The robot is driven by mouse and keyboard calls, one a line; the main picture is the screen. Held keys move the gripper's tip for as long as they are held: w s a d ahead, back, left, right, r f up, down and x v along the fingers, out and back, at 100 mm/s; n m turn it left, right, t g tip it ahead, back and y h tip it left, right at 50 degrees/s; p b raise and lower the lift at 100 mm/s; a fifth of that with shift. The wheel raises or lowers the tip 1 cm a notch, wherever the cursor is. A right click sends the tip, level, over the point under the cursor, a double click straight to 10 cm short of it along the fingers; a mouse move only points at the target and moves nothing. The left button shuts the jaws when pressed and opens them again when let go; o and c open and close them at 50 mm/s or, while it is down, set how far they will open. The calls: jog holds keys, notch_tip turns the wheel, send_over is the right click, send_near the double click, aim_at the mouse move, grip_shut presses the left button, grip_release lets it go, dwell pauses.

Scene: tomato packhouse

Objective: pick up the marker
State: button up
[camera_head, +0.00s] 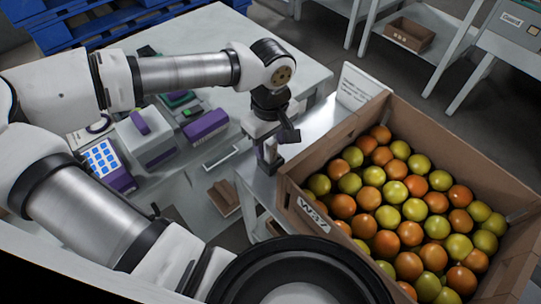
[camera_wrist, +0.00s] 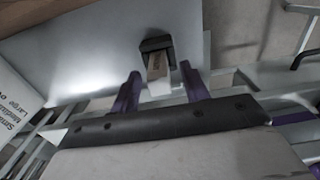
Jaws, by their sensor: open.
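A short pale upright piece with small dark print on its side, which I take to be the marker (camera_wrist: 158,66), stands in a dark block (camera_wrist: 156,44) on a grey metal surface. In the head view the marker (camera_head: 271,149) shows as a small light shape above its dark base, close to the crate's near left corner. My gripper (camera_wrist: 160,76) is open, its two purple fingers on either side of the marker, with gaps visible. In the head view my gripper (camera_head: 275,143) points down at it and partly hides it.
A cardboard crate (camera_head: 313,212) of orange and yellow-green tomatoes stands right beside my gripper. A white printed sign (camera_head: 357,86) stands behind.

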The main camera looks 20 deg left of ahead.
jog(key=shift+f, duration=0.95)
jog(key=shift+r, duration=0.1)
grip_shut()
notch_tip(320, 180, up, 25)
jog(key=p, duration=1.6)
